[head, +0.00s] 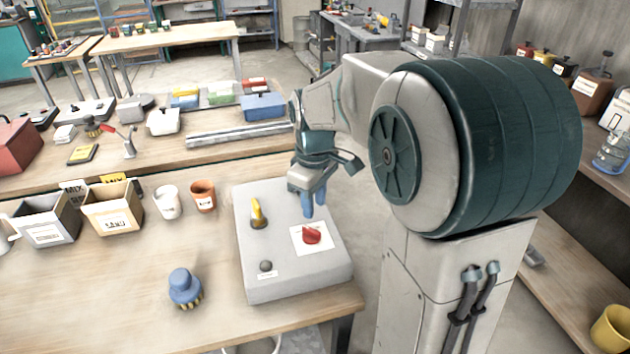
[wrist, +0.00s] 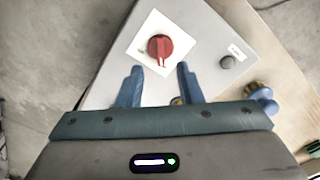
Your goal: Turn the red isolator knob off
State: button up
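The red isolator knob (head: 311,235) sits on a white square plate on top of the grey control box (head: 290,282), near its right side. In the wrist view the red knob (wrist: 160,48) lies ahead of my fingertips, roughly centred between them, with a pale mark on it. My gripper (head: 315,207) is above the box, behind the knob in the head view. In the wrist view my gripper (wrist: 160,72) has its two blue fingers spread apart with nothing between them. The fingers appear clear of the knob; their exact height above the box is hard to tell.
A yellow lever (head: 258,213) and a dark round button (head: 266,266) are also on the box. A white cup (head: 168,203), a terracotta cup (head: 203,196) and labelled bins (head: 112,212) stand behind.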

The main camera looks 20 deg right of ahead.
notch_tip(320, 180, up, 6)
dwell(0.6)
jog(key=s+f+m+t, duration=0.1)
jog(key=s+m, duration=0.3)
jog(key=s, duration=0.4)
jog(key=s+f+m+t, duration=0.2)
jog(key=s+f+m, duration=0.2)
jog(key=s, duration=0.4)
jog(key=shift+s+a+f, duration=0.25)
jog(key=shift+s+a, duration=0.05)
